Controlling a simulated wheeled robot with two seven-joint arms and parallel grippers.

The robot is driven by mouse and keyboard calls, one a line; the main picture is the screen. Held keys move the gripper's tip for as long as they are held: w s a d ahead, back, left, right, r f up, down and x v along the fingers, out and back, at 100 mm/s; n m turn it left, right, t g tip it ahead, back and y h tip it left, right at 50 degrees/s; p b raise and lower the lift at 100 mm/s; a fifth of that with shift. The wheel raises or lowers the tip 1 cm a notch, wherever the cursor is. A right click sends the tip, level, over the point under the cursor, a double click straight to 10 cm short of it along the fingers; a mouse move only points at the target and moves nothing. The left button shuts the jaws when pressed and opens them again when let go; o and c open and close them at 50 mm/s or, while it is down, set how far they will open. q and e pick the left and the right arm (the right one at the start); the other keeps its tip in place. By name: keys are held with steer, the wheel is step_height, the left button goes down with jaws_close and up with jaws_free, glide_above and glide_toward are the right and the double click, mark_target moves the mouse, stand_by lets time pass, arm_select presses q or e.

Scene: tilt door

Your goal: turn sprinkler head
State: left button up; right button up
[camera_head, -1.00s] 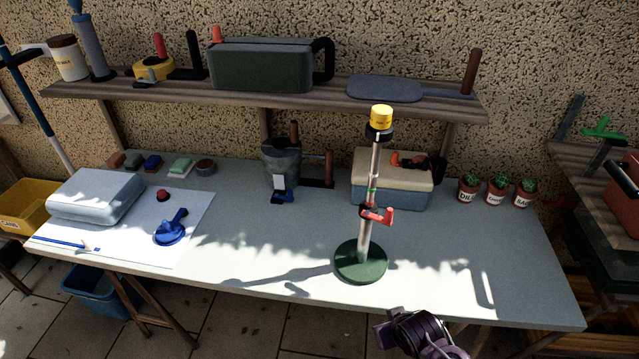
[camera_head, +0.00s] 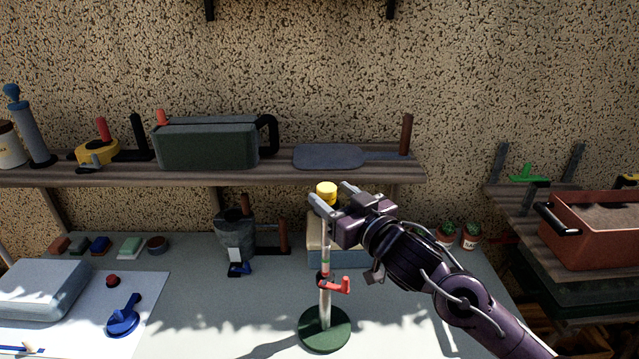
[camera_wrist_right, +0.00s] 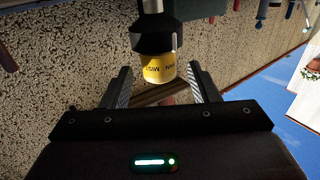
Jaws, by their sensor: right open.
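The sprinkler stands upright on a round green base (camera_head: 325,330) on the table, with a metal pole and a red lever (camera_head: 336,285) partway up. Its yellow head (camera_head: 326,191) tops the pole above a black collar. In the right wrist view the yellow head (camera_wrist_right: 159,68) shows printed lettering and lies between the two open fingers, with space on both sides. My right gripper (camera_head: 330,197) is open at the height of the head, its fingers reaching to either side of it. I cannot tell whether a finger touches it. My left gripper is not in view.
A wooden shelf (camera_head: 300,170) behind holds a dark green box (camera_head: 206,144) and a flat paddle (camera_head: 330,156). A grey bucket (camera_head: 234,230), a cream-and-blue box (camera_head: 330,256) and small potted cacti (camera_head: 470,236) stand near the pole. The table's front middle is mostly clear.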

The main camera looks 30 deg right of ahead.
mark_target(320, 186)
steer(key=shift+w+p, duration=0.55)
steer(key=shift+w, duration=2.05)
steer(key=shift+f, duration=0.1)
steer(key=c, duration=1)
